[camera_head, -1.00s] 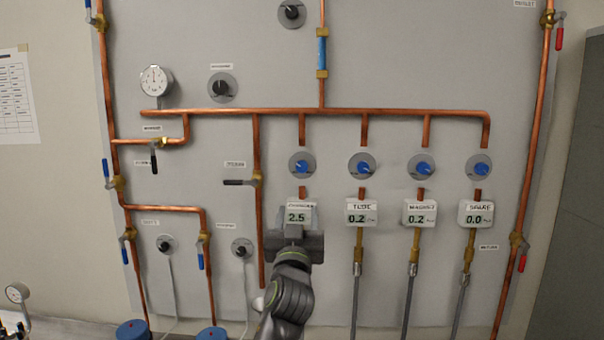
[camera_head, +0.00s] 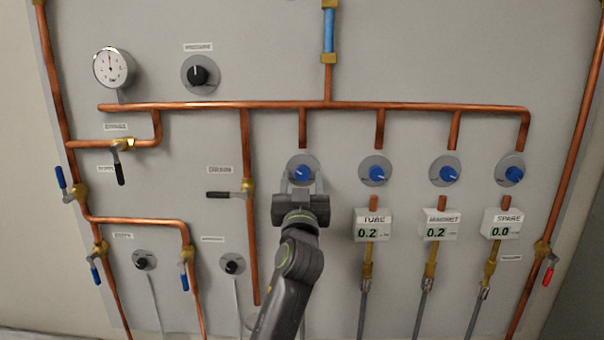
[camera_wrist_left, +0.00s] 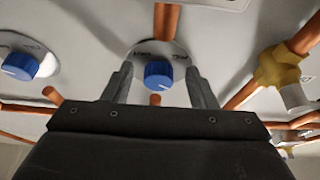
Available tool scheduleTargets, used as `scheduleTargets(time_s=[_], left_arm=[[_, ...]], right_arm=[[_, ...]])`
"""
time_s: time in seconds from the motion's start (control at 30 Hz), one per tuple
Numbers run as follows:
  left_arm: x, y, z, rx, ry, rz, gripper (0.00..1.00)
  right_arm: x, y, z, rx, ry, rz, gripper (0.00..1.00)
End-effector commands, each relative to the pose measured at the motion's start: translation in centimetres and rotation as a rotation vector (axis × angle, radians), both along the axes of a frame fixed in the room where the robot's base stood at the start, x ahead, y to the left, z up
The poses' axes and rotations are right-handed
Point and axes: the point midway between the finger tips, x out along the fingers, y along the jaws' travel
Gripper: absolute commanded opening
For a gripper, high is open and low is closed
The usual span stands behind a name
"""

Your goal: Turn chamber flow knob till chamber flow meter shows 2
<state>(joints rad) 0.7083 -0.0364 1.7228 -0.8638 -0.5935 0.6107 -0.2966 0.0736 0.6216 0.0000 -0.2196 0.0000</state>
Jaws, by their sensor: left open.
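The chamber flow knob is the leftmost blue knob (camera_head: 301,173) on a round grey plate in the head view. It also shows in the left wrist view (camera_wrist_left: 158,75). My left gripper (camera_head: 300,187) is open, with its fingers pointing at the panel, one on each side of this knob. In the left wrist view the knob appears between the open fingertips (camera_wrist_left: 158,82); I cannot tell whether they touch it. The chamber flow meter is hidden behind my left gripper and arm now. My right gripper is not in view.
Three more blue knobs (camera_head: 376,173) stand to the right, above the tube (camera_head: 373,226), magnet (camera_head: 440,225) and spare (camera_head: 502,224) meters. A black-handled valve (camera_head: 248,190) and copper pipe (camera_head: 250,260) are close to the left. A copper manifold (camera_head: 340,104) runs above.

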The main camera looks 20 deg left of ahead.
Motion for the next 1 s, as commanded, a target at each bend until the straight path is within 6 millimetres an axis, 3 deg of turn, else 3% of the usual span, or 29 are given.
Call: scheduleTargets(time_s=[0.27,0.6,1.0], left_arm=[[0.01,-0.02,0.02,0.0,0.0,0.0,0.52],[0.01,-0.01,0.0,0.0,0.0,0.0,0.08],[-0.01,0.14,-0.05,0.085,0.024,0.001,0.07]], right_arm=[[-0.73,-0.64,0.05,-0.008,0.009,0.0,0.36],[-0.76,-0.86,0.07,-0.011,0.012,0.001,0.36],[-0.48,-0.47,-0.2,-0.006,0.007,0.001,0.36]])
